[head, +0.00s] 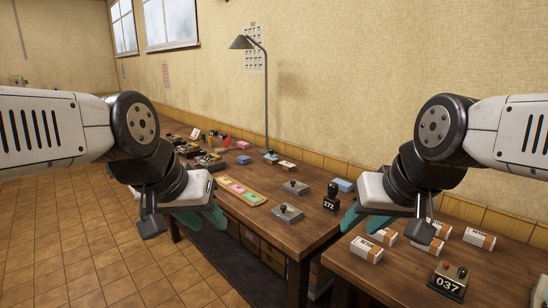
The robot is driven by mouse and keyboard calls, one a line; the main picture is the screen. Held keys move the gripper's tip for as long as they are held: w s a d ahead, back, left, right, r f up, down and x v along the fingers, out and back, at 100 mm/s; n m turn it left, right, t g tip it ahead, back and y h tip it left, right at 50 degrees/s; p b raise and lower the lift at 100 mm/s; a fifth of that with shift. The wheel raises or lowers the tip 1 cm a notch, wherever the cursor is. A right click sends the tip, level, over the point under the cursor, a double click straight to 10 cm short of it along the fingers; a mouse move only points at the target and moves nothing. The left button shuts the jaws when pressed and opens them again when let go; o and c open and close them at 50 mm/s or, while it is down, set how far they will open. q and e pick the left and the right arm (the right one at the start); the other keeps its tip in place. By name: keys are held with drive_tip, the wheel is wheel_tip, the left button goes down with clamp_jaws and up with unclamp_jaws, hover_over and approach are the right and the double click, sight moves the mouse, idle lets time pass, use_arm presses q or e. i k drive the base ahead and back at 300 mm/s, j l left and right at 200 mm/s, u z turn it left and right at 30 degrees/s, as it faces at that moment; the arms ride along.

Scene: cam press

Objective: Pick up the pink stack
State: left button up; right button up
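My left gripper (208,220) has teal fingers that are apart and empty. It hangs near the desk's front edge, in front and to the left of the tray, not touching the pink stack. My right gripper (384,218) also has teal fingers that look apart and empty. It is at the right end of the desk, well away from the stack, and its far finger is partly hidden.
Two grey metal devices (287,213) and a black stamp numbered 272 (332,197) stand right of the tray. A desk lamp (265,90) rises behind. Several white boxes (366,249) and a counter reading 037 (448,281) are on the nearer right table. Clutter fills the far left end.

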sight(244, 146)
drive_tip(key=i+j+u, duration=0.65)
drive_tip(key=i+u, duration=0.35)
drive_tip(key=i+j+u, duration=0.1)
drive_tip(key=i, duration=0.7)
drive_tip(key=i+j+u, duration=0.1)
drive_tip(key=i, duration=0.7)
drive_tip(key=i+j+z, duration=0.2)
drive_tip(key=i+z, duration=0.25)
drive_tip(key=i+j+z, duration=0.45)
drive_tip(key=i, duration=0.15)
drive_tip(key=i+j+z, duration=0.45)
